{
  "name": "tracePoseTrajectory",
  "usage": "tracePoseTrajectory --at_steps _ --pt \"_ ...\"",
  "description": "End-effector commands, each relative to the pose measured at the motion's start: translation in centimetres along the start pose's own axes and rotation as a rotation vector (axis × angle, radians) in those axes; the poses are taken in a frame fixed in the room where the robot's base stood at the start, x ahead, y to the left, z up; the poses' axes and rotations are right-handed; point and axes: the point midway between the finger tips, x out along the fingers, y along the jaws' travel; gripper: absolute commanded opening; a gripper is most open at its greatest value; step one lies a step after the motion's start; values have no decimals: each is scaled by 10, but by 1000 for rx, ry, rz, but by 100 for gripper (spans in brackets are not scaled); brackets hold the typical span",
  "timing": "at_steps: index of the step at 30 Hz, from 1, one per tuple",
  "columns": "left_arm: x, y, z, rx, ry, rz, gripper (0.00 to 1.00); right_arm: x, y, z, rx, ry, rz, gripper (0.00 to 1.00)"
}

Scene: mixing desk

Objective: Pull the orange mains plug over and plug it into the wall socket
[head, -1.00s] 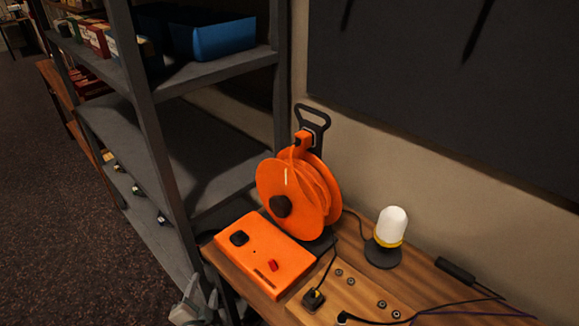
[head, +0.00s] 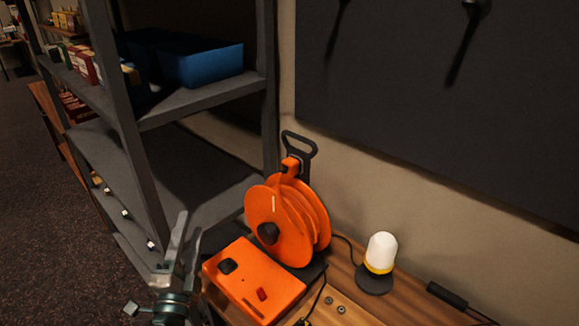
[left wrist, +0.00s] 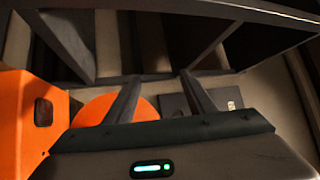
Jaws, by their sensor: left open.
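The orange mains plug (head: 291,165) sits at the top of the orange cable reel (head: 270,205), against the dark reel stand with its loop handle (head: 301,143). My left gripper (head: 189,226) is open and empty, left of the orange box and reel, beside the shelf. In the left wrist view its open fingers (left wrist: 160,82) frame part of the orange reel disc (left wrist: 125,107) and a dark plate (left wrist: 202,103) with a small pale mark. I cannot tell whether that plate is the wall socket. My right gripper is not in view.
A flat orange box (head: 255,282) lies in front of the reel. A white-domed lamp (head: 380,254) stands on the wooden desk, right of the reel. A grey metal shelf with a blue bin (head: 203,66) rises close to my left gripper. A dark wall panel (head: 430,90) hangs behind.

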Motion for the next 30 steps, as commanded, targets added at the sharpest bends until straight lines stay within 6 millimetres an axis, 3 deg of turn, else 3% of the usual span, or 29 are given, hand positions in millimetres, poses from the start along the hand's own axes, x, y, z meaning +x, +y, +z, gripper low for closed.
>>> tracePoseTrajectory --at_steps 6,13,21,30 --pt "24 -42 -51 234 197 -130 50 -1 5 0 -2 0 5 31" --pt "39 -68 -111 551 417 -248 50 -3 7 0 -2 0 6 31" --pt "50 -67 -159 955 632 -322 50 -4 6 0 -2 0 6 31" --pt "69 -47 -169 1374 780 -308 50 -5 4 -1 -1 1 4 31"
